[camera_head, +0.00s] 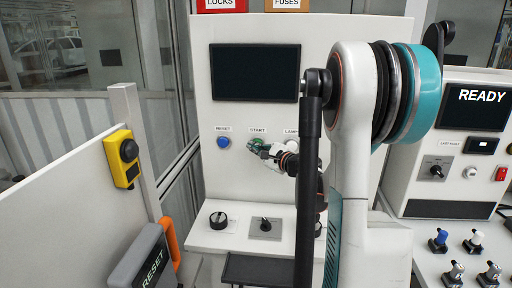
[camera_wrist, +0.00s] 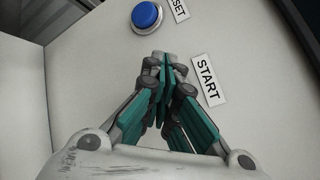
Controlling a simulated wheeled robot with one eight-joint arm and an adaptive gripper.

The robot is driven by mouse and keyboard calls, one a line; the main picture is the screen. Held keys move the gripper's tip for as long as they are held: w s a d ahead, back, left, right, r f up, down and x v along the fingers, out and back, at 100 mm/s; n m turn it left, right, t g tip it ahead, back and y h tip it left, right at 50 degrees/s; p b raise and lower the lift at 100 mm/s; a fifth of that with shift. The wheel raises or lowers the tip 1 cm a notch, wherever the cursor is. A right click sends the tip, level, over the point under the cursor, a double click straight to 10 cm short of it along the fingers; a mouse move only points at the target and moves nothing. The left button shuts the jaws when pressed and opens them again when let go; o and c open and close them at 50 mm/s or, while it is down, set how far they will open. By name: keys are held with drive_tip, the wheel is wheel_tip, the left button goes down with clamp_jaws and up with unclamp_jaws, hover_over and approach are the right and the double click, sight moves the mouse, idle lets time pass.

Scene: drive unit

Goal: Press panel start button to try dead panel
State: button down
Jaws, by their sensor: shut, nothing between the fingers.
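The white control panel (camera_head: 300,95) stands ahead with a dark, blank screen (camera_head: 254,72). Below the screen is a START label (camera_head: 258,129), which also shows in the wrist view (camera_wrist: 208,80). My gripper (camera_head: 257,146) is shut and empty, with its fingertips at the spot under the START label. In the wrist view my gripper (camera_wrist: 170,60) points at the panel face beside that label. The start button itself is hidden behind the fingers, so I cannot tell whether they touch it. The blue RESET button (camera_head: 224,142) is to the left; it also shows in the wrist view (camera_wrist: 146,16).
A LAMP label (camera_head: 291,132) is right of START, partly near my arm. Black knobs (camera_head: 218,220) sit on the lower ledge. A yellow box with a black button (camera_head: 122,158) is on the left partition. At right, another panel's screen (camera_head: 478,103) reads READY.

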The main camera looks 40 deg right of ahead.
drive_tip(key=shift+s+a, duration=0.15)
drive_tip(key=shift+a, duration=0.05)
drive_tip(key=s+a, duration=0.4)
drive_tip(key=shift+a, duration=0.3)
idle(0.4)
drive_tip(key=shift+w+a, duration=0.1)
idle(0.3)
